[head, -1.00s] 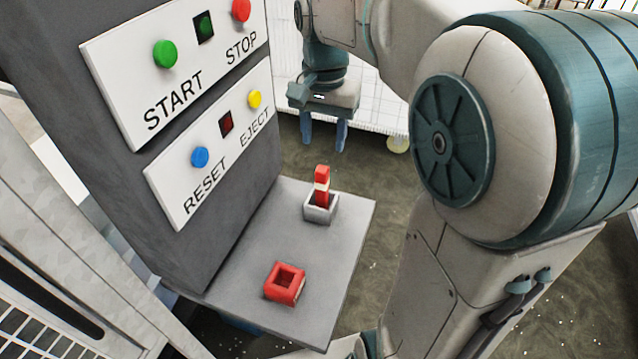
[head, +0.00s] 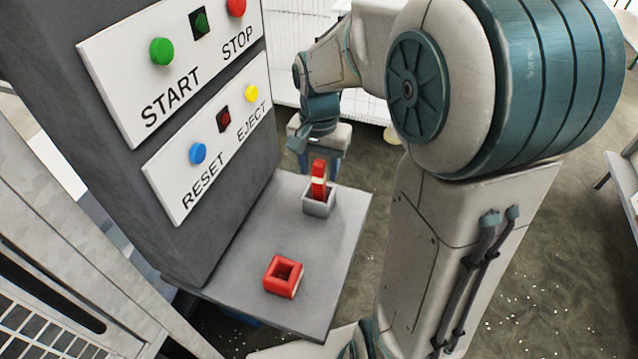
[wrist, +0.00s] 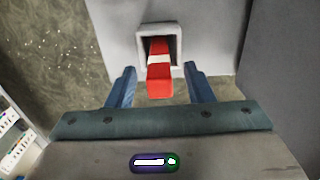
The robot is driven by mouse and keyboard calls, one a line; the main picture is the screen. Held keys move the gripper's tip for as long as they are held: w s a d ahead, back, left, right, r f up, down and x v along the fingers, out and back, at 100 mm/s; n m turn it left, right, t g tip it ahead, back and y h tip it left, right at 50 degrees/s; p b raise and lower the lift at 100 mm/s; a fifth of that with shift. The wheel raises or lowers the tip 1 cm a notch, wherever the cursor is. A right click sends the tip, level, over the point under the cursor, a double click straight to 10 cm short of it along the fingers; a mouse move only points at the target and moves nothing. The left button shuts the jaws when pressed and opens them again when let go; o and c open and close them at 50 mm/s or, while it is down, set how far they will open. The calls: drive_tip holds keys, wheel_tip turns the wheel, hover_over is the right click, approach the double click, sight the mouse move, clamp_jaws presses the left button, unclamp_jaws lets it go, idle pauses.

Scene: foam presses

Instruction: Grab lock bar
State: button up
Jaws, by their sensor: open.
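The lock bar (head: 319,180) is a red bar with a white band, standing upright in a grey square socket (head: 318,205) on the machine's shelf. In the wrist view the lock bar (wrist: 160,80) rises from the socket (wrist: 145,38) toward the camera, between my gripper's two blue fingers. My gripper (wrist: 160,82) is open, with a gap on each side of the bar. In the head view my gripper (head: 318,160) is low at the bar's top, with its fingers partly hidden behind the bar.
An empty red square socket (head: 284,277) sits nearer on the same grey shelf (head: 240,265). The dark control panel (head: 60,90) with START, STOP, RESET and EJECT buttons rises to the left of the shelf. A white mesh cage (head: 290,65) stands behind.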

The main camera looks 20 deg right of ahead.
clamp_jaws()
drive_tip(key=shift+r, duration=0.15)
